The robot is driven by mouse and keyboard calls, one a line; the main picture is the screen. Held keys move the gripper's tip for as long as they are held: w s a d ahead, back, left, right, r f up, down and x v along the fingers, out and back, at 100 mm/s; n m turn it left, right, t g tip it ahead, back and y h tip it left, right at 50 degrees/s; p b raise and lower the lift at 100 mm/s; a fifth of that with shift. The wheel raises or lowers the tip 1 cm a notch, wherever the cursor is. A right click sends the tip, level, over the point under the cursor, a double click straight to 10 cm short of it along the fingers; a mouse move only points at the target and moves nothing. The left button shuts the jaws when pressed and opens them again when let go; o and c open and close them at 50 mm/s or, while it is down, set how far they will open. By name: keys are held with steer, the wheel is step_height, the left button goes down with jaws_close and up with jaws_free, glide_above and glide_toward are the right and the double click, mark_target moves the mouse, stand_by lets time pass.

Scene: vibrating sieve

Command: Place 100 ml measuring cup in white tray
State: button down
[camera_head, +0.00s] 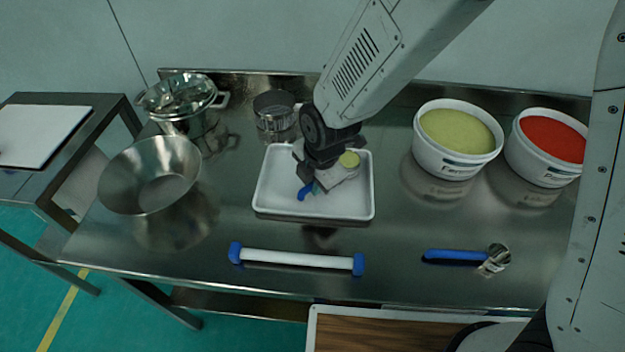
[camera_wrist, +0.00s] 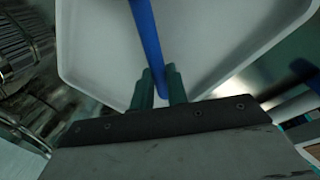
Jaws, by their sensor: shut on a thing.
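The white tray (camera_head: 350,205) lies on the steel table, under my gripper; it fills much of the wrist view (camera_wrist: 100,50). My gripper (camera_head: 316,184), also in the wrist view (camera_wrist: 161,78), is shut on a blue handle (camera_wrist: 147,38) over the tray. The blue handle also shows just below the gripper in the head view (camera_head: 305,191). A metal measuring cup with a blue handle (camera_head: 456,255) lies at the table's front right; no size mark is readable.
A white roller with blue ends (camera_head: 297,259) lies in front of the tray. A steel bowl (camera_head: 150,175), a steel pot (camera_head: 178,103) and a round sieve (camera_head: 274,115) stand left and behind. Tubs of green (camera_head: 450,165) and red (camera_head: 540,170) contents stand right.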

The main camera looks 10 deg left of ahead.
steer(key=c, duration=1.4)
jaws_free()
steer(key=shift+f, duration=0.1)
steer(key=v, duration=1.2)
steer(key=shift+w, duration=0.1)
